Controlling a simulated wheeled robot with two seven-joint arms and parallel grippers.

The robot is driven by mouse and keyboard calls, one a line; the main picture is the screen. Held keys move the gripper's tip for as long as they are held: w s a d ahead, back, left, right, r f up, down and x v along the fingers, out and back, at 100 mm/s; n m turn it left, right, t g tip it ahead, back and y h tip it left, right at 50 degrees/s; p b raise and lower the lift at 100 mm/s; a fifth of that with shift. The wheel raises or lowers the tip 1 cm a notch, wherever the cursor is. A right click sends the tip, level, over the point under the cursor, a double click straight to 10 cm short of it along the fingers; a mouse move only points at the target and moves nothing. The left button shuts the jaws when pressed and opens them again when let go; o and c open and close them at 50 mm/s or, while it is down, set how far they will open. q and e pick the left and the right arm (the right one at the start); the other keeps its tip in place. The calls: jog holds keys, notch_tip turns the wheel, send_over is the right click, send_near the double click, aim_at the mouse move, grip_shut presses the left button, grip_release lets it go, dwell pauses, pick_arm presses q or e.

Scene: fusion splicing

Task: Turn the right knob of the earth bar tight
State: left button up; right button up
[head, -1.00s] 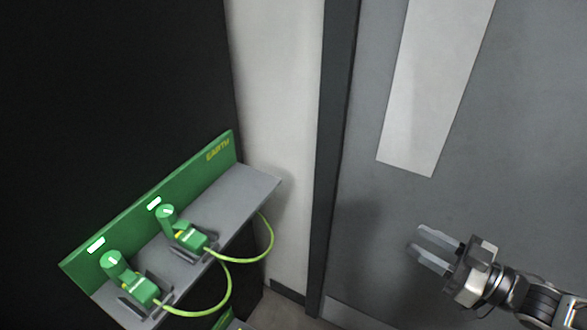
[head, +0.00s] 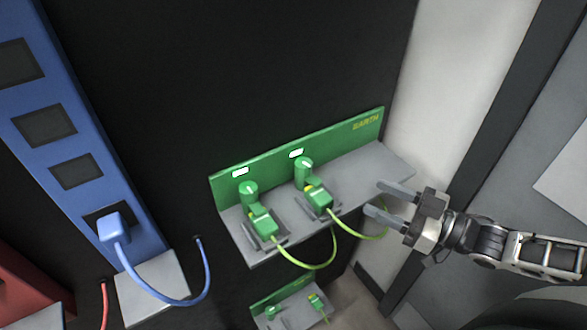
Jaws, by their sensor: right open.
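The earth bar (head: 345,133) is a green back plate marked EARTH above a grey shelf (head: 385,166). Two round green knobs with white marks on top stand along it, the right knob (head: 304,166) and the left knob (head: 249,190). A green plug with a yellow-green cable sits in front of each, the right plug (head: 319,199) and the left plug (head: 263,222). My right gripper (head: 375,198) is open and empty, right of the right plug, its fingers pointing left toward it, apart from the right knob. My left gripper is not in view.
A blue panel (head: 75,140) with a blue plug (head: 112,228) and looping blue cable stands at the left. A smaller green bar (head: 283,299) is below. Yellow-green cables hang in front of the shelf. A pale wall (head: 433,90) is at right.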

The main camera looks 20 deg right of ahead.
aim_at(311, 169)
jog(key=b+x, duration=0.1)
jog(key=x, duration=1.4)
jog(key=shift+w+a, duration=0.1)
jog(key=shift+r, duration=0.1)
jog(key=c, duration=1)
